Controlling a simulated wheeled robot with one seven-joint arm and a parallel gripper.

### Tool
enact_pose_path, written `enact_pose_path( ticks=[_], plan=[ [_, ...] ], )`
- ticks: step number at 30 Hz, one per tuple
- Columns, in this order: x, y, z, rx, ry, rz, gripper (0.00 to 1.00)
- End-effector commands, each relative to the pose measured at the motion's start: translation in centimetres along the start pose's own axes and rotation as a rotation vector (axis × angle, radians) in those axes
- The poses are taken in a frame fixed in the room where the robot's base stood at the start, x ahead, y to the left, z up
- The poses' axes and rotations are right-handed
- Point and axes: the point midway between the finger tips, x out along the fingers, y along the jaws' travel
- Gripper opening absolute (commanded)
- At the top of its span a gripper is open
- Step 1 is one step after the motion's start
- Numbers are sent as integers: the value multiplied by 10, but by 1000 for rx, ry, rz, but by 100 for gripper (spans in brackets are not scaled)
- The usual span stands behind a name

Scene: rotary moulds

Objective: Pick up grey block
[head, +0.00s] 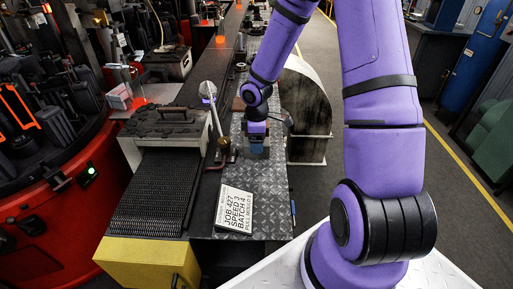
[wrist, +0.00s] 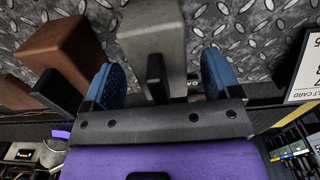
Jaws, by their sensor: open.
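The grey block (wrist: 152,35) stands on the diamond-plate metal bench top in the wrist view, with a dark upright handle-like piece (wrist: 156,75) on its near side. My gripper (wrist: 162,78) is open, with one blue fingertip on each side of the block and its handle. I cannot tell whether either finger touches it. In the head view my gripper (head: 256,134) is low over the metal bench top, and it largely hides the block.
A brown block (wrist: 62,48) stands just left of my left finger in the wrist view. A white job card (head: 235,212) lies on the bench (head: 270,175). A pale rod with a round head (head: 209,92) stands left of my gripper. A curved metal housing (head: 306,110) stands to the right.

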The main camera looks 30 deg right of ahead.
Motion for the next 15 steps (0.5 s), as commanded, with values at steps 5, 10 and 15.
enact_pose_path(
  ticks=[5, 10, 15],
  plan=[
    [8, 0, 0, -2, 0, 1, 83],
    [8, 0, 0, -1, 0, 1, 83],
    [8, 0, 0, -1, 0, 1, 44]
  ],
)
